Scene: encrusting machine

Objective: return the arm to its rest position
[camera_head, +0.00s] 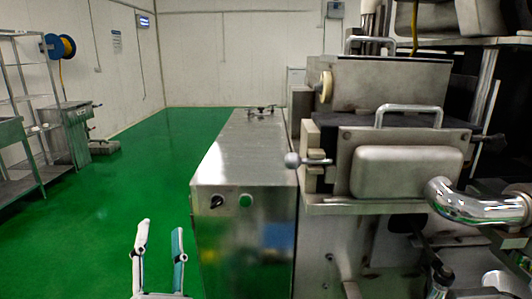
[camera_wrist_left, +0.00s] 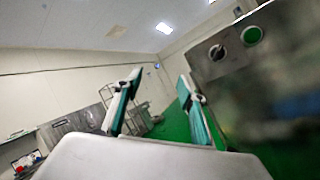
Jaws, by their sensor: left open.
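My left gripper (camera_head: 160,258) shows at the bottom of the head view, to the left of the steel control cabinet (camera_head: 246,170). Its two fingers stand apart with nothing between them. They also show in the left wrist view (camera_wrist_left: 158,110), apart and empty. The cabinet front carries a black switch (camera_head: 217,201) and a green button (camera_head: 246,200); the gripper is clear of both in the head view. The left wrist view also shows the switch (camera_wrist_left: 217,52) and the button (camera_wrist_left: 252,36) at upper right. My right gripper is not in view.
The encrusting machine (camera_head: 400,150) with handles and a chrome pipe (camera_head: 470,203) fills the right side. Steel shelving (camera_head: 22,110) and a hose reel (camera_head: 58,46) stand at the left wall. The green floor (camera_head: 130,190) between is open.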

